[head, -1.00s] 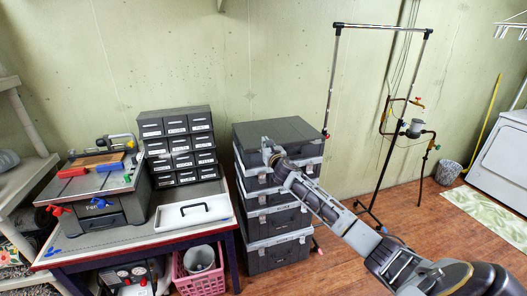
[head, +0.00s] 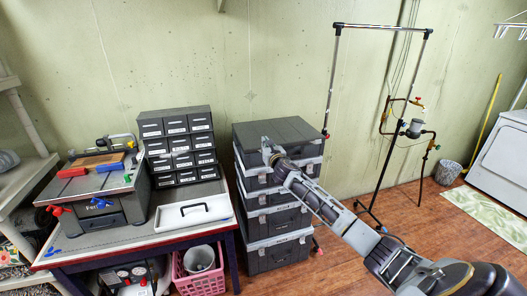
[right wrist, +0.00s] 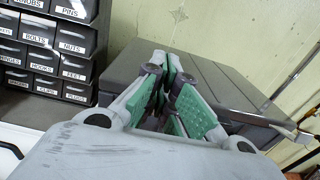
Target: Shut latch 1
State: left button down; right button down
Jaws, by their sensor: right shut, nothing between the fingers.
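A stack of black cases with grey bands (head: 275,222) stands beside the workbench. Its top case has a flat dark lid (head: 295,131), which also shows in the right wrist view (right wrist: 222,92). My right gripper (head: 267,145) is at the front left of the top case, over the lid's near edge. In the right wrist view the fingers (right wrist: 167,65) are shut together with nothing between them. Latch 1 cannot be made out; my gripper and arm cover part of the top case's front. I cannot tell whether my fingers touch the case. My left gripper is out of view.
A labelled drawer cabinet (head: 178,146) and a white tray with a black handle (head: 193,213) stand on the workbench left of the stack. A pink basket (head: 199,278) is below. A pipe stand (head: 383,150) rises to the right.

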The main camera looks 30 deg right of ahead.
jog(key=shift+f, duration=0.2)
dwell(0.5)
notch_tip(320, 180, down, 4)
jog(key=b, duration=0.3)
dwell(1.0)
jog(key=shift+s, duration=0.15)
jog(key=shift+s+a, duration=0.1)
jog(key=shift+s, duration=0.3)
jog(key=shift+p+v, duration=0.85)
jog(key=shift+v, duration=1)
